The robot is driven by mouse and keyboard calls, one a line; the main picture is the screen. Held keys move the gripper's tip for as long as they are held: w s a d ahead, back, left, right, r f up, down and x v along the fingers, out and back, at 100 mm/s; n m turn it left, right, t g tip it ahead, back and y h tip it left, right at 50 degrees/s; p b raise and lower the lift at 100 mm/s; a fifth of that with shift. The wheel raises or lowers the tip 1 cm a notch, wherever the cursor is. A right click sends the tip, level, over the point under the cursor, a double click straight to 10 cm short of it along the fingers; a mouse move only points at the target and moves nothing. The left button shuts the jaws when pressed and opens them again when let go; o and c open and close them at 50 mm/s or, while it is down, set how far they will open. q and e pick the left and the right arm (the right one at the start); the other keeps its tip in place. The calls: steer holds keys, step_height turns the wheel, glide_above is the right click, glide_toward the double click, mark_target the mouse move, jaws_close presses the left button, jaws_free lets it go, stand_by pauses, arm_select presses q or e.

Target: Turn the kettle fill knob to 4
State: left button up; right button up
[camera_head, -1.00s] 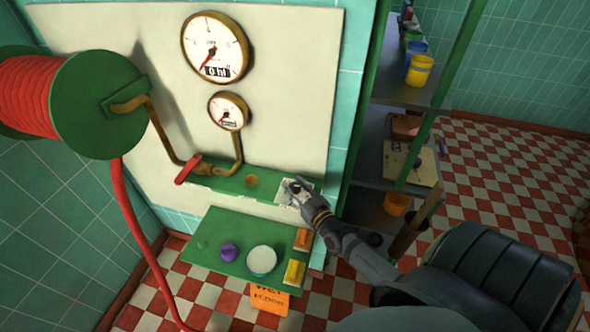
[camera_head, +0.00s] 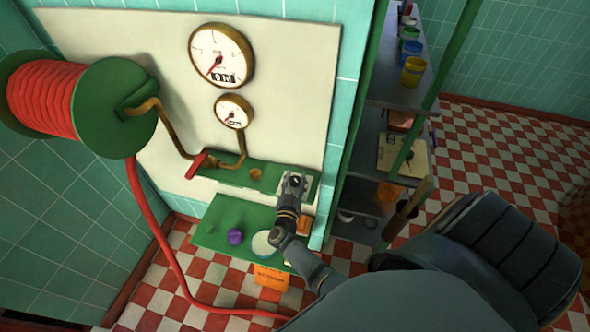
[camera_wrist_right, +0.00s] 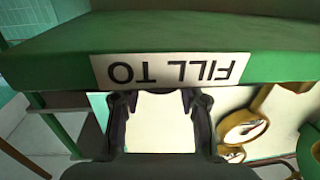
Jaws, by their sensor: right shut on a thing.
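The fill knob sits on a white dial plate (camera_head: 308,181) at the right end of the green ledge (camera_head: 232,173). My right gripper (camera_head: 294,182) is down at this plate and shut on the knob, which it mostly hides. The numbers and the knob's setting cannot be read. In the right wrist view the fingers (camera_wrist_right: 155,100) stand apart behind the ledge edge, under an upside-down "FILL TO" label (camera_wrist_right: 170,70); the knob is hidden there. My left gripper is not in view.
Above are a large gauge (camera_head: 220,55) and a small gauge (camera_head: 234,111). Left are a red valve lever (camera_head: 196,164) and a hose reel (camera_head: 95,105). A lower green shelf (camera_head: 212,222) holds a purple item (camera_head: 235,236) and a white bowl (camera_head: 261,242). Green-framed shelving stands right.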

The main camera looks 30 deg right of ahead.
mark_target(295, 179)
steer(key=shift+m+g+h, duration=0.3)
steer(key=shift+g, duration=0.1)
steer(key=o, duration=1.2)
step_height(295, 179, up, 10)
steer(key=shift+w, duration=0.1)
